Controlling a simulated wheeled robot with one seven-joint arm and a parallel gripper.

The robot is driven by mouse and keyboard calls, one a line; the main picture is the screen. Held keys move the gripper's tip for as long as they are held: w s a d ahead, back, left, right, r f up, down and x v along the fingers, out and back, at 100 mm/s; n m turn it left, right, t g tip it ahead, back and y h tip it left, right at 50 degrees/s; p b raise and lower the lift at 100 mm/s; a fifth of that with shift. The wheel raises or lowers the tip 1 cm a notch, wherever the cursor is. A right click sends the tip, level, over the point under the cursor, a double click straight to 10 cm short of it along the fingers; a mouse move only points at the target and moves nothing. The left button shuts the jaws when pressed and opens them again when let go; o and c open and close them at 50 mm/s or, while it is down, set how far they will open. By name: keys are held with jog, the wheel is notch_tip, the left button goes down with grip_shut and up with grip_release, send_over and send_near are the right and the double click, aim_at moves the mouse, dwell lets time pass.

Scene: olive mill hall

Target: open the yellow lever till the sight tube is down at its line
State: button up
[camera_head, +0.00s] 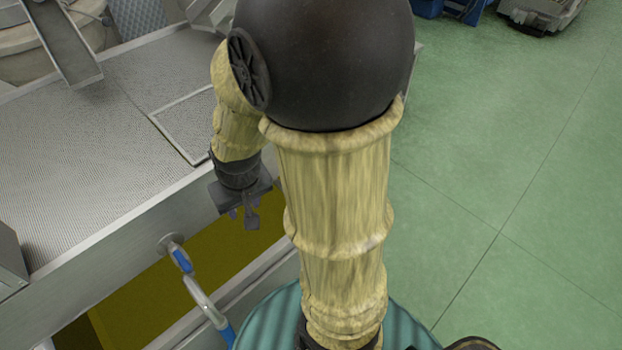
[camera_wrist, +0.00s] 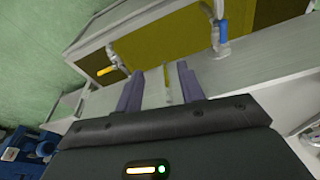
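My gripper (camera_head: 243,213) hangs beside the steel tank's front in the head view. In the wrist view, its two dark fingers (camera_wrist: 161,70) stand apart with nothing between them. The yellow lever (camera_wrist: 106,71) is on a valve left of the fingers in the wrist view, apart from them. I cannot make it out in the head view. A thin upright yellowish strip (camera_wrist: 167,84) shows beyond the fingers in the gap; it may be the sight tube, but its level and line are too small to read.
A blue-handled valve (camera_head: 182,259) with a bent pipe (camera_head: 204,300) stands out from the tank front; a blue handle (camera_wrist: 222,30) also shows in the wrist view. Perforated steel decks (camera_head: 70,165) lie behind. Green floor (camera_head: 510,190) at right is mostly open.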

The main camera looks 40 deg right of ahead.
jog(key=w+d+f+m+b, duration=0.2)
jog(key=w+d+f+m, duration=0.15)
jog(key=d, duration=0.35)
jog(key=w+d+f+m+t+b, duration=0.1)
jog(key=w+d+f+m, duration=0.3)
jog(key=d, duration=0.3)
jog(key=w+d+f+m+b, duration=0.2)
jog(key=d+f+m, duration=0.2)
jog(key=d+f, duration=0.3)
jog(key=s+d+f+m+t+b, duration=0.1)
jog(key=d+m, duration=0.3)
jog(key=d, duration=0.7)
jog(key=shift+d+f+t+y, duration=0.3)
jog(key=shift+t+y, duration=0.1)
jog(key=shift+t, duration=0.2)
jog(key=shift+s+m, duration=0.1)
jog(key=shift+m, duration=0.15)
jog(key=d+p+x, duration=0.1)
jog(key=p+x, duration=0.1)
jog(key=x, duration=1.5)
jog(key=shift+a+f, duration=0.25)
jog(key=shift+a, duration=0.1)
jog(key=shift+c, duration=0.2)
grip_shut()
